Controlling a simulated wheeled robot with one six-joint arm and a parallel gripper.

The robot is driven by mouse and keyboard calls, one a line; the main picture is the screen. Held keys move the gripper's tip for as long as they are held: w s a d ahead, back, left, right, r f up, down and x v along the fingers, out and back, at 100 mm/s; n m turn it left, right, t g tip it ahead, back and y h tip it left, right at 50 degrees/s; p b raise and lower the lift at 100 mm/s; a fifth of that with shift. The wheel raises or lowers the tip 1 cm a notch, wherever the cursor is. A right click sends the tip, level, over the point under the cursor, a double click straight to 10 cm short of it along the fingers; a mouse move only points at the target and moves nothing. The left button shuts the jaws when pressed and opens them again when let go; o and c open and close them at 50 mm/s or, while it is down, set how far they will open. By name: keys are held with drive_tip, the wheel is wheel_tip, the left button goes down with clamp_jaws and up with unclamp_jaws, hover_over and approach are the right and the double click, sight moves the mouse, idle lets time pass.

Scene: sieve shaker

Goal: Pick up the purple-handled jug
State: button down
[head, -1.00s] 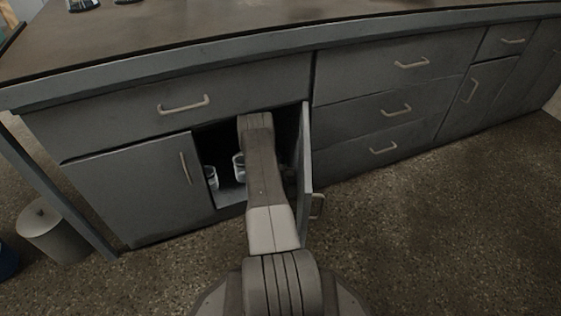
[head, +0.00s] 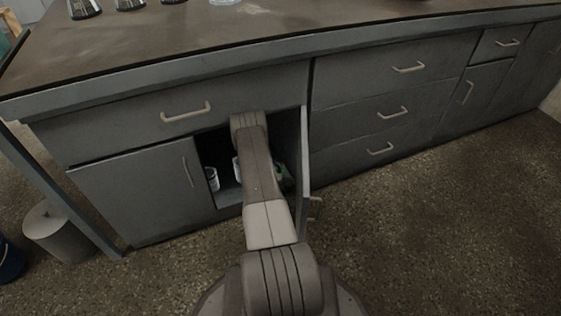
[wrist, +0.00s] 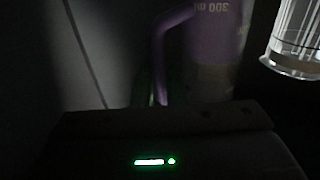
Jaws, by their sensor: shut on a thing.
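The purple-handled jug (wrist: 215,45) fills the upper middle of the wrist view, dim, with a "300 ml" mark on its side. Its purple handle (wrist: 160,55) curves down on the left. My gripper (wrist: 163,108) is at the handle's lower end and is shut on the jug; the fingertips are hard to make out in the dark. In the head view my arm reaches into the open cabinet (head: 228,195) and hides the jug.
A clear glass vessel (wrist: 296,45) stands close on the right of the jug in the wrist view. The open door (head: 304,165) stands close to the right of my arm.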

drive_tip(key=s+p, duration=0.2)
drive_tip(key=s, duration=0.9)
drive_tip(key=shift+a+p, duration=0.3)
drive_tip(key=shift+a, duration=0.05)
drive_tip(key=shift+r, duration=0.1)
idle(0.4)
